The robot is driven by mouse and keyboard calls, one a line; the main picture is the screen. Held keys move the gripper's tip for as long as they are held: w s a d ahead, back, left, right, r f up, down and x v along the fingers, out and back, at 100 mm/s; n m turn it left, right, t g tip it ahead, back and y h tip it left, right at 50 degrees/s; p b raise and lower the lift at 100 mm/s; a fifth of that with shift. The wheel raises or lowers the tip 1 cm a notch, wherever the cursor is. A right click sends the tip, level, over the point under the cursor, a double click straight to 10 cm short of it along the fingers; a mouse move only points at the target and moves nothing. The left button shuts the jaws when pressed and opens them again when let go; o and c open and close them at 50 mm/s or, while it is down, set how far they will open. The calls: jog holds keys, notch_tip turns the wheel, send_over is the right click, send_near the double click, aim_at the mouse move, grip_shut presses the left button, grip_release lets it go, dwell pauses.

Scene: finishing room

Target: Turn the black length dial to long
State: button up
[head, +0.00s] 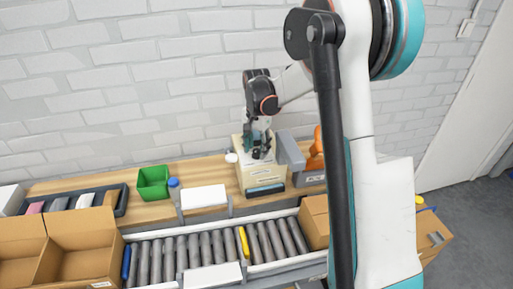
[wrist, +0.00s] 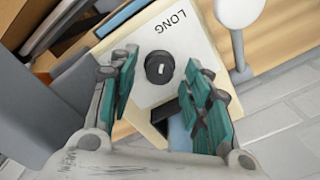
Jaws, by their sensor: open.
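The black length dial (wrist: 160,67) shows in the wrist view on the pale top face of a cream box. Its light mark points roughly toward the lower left. The word LONG (wrist: 170,21) is printed on that face above the dial in the picture. In the head view the cream box (head: 264,181) stands on the wooden bench, with my gripper (head: 262,152) over its top. My gripper (wrist: 162,92) is open, its teal fingers apart on either side of the dial in the picture. I cannot tell if they touch the face. The dial is hidden in the head view.
A white round-ended lever (wrist: 238,12) stands beside the box. A grey bin (head: 312,179) with an orange thing is right of it. A green bin (head: 153,181) and white block (head: 204,196) are to the left. A roller conveyor (head: 190,255) runs in front.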

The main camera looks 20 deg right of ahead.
aim_at(256, 151)
notch_tip(256, 151, up, 12)
jog(key=shift+f, duration=0.2)
dwell(0.4)
jog(key=shift+s, duration=0.1)
jog(key=s+a+r+n+t+b, duration=0.1)
jog(key=s+a+r+n+t, duration=0.2)
jog(key=s, duration=0.4)
jog(key=s+a+r+n+b, duration=0.1)
jog(key=s+a+r+n, duration=0.1)
jog(key=s+a, duration=0.35)
jog(key=s+a+f+n+t, duration=0.1)
jog(key=s+f+n+t, duration=0.1)
jog(key=s, duration=0.6)
jog(key=s+a+f+n+t+b, duration=0.1)
jog(key=s+a+f+n+t, duration=0.1)
jog(key=s, duration=0.5)
jog(key=shift+s+f+n, duration=0.4)
jog(key=shift+f+n, duration=0.35)
jog(key=shift+n, duration=0.45)
